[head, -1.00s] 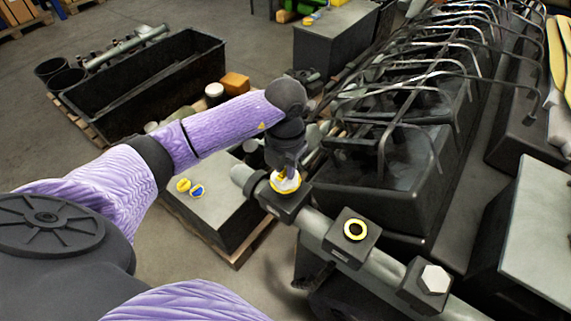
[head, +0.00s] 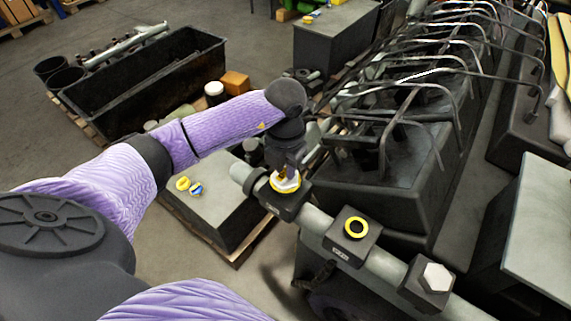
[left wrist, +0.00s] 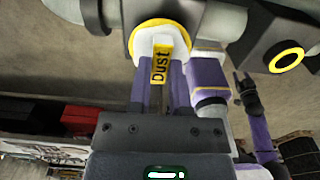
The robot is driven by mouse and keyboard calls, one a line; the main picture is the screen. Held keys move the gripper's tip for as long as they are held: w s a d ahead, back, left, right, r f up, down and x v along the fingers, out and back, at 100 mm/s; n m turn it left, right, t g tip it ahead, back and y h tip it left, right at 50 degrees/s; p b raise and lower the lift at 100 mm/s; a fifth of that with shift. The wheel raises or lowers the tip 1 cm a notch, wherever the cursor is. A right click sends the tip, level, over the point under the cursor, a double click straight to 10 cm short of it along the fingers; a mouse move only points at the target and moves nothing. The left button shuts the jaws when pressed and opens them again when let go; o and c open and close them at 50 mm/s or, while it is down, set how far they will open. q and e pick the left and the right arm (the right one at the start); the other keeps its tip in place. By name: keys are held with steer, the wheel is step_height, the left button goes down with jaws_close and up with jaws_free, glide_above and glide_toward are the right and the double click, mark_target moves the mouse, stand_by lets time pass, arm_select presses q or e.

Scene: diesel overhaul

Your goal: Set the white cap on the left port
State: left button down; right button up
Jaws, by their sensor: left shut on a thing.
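My left gripper (head: 285,172) is shut on the white cap (head: 285,183) at the left port (head: 292,203) of the grey pipe. In the left wrist view the cap (left wrist: 148,46) has a yellow tag reading "Dust" between the fingers. A yellow ring surrounds the cap at the port. Whether the cap is fully seated I cannot tell. The middle port (head: 356,228) has a yellow ring and a dark open centre. The right port block carries a white hexagonal piece (head: 434,278). My right gripper (left wrist: 243,82) shows small in the left wrist view, its fingers apart.
A yellow cap (head: 183,184) and a blue-and-yellow cap (head: 197,189) lie on a grey box (head: 215,210) left of the pipe. The engine with bent metal pipes (head: 395,150) stands close behind the ports. A black bin (head: 150,85) is at the back left.

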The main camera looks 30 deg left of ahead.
arm_select(q)
steer(key=shift+c, duration=2.4)
jaws_free()
step_height(320, 180, up, 10)
